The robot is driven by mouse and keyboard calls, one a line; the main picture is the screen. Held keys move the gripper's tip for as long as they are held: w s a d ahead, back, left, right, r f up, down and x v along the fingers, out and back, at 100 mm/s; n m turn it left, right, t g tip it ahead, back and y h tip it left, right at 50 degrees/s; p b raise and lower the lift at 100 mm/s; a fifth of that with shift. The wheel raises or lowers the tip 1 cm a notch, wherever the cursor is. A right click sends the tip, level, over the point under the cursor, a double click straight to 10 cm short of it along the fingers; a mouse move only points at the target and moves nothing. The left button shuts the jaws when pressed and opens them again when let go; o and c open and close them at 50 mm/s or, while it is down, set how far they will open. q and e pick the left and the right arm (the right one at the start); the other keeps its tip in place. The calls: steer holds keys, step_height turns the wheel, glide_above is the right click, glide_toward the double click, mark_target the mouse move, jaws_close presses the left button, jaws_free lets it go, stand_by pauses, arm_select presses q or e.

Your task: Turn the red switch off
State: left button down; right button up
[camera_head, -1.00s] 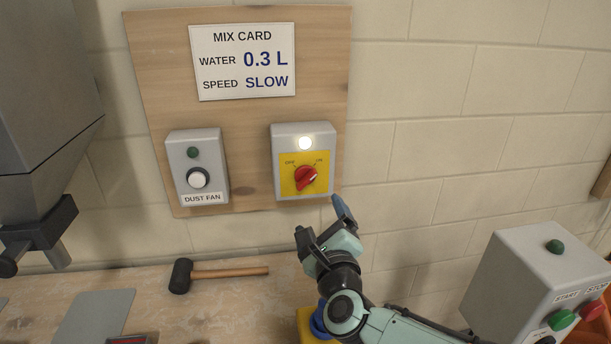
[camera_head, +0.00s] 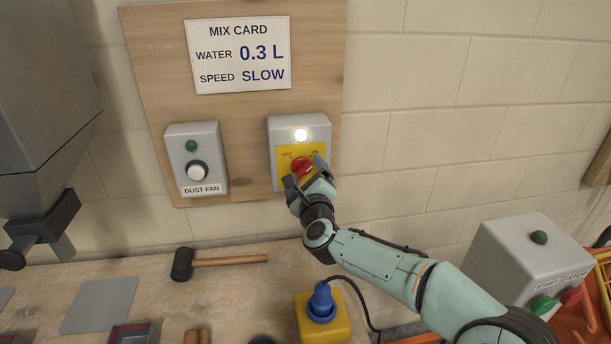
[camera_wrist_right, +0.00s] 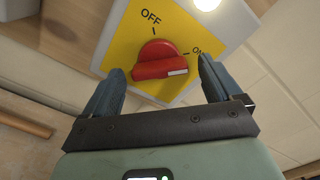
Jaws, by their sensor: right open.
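The red switch (camera_head: 300,166) is a rotary knob on a yellow plate (camera_head: 285,160) marked OFF and ON, on a grey box with a lit white lamp (camera_head: 301,135). In the right wrist view the red knob (camera_wrist_right: 155,62) has its white mark toward ON. My right gripper (camera_head: 306,173) is open in front of the switch, partly covering it. In the right wrist view the fingers of the right gripper (camera_wrist_right: 161,72) are on either side of the knob, with gaps visible. I cannot tell their depth relative to it. My left gripper is out of view.
A dust fan box (camera_head: 196,150) with a white button is left of the switch box on the wooden board (camera_head: 235,115). Below are a mallet (camera_head: 225,261), a blue plug on a yellow block (camera_head: 322,320), and a START/STOP box (camera_head: 520,260) at right.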

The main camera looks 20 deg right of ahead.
steer(key=shift+c, duration=0.3)
steer(key=c, duration=1)
steer(key=n, duration=0.4)
steer(key=shift+r+n, duration=0.1)
steer(key=shift+n, duration=0.2)
steer(key=n+p, duration=0.1)
steer(key=n, duration=0.2)
steer(key=shift+n, duration=0.4)
steer(key=n+p, duration=0.1)
steer(key=n, duration=0.3)
steer(key=shift+r, duration=0.1)
steer(key=n+p, duration=0.2)
steer(key=n, duration=0.3)
steer(key=shift+n, duration=0.3)
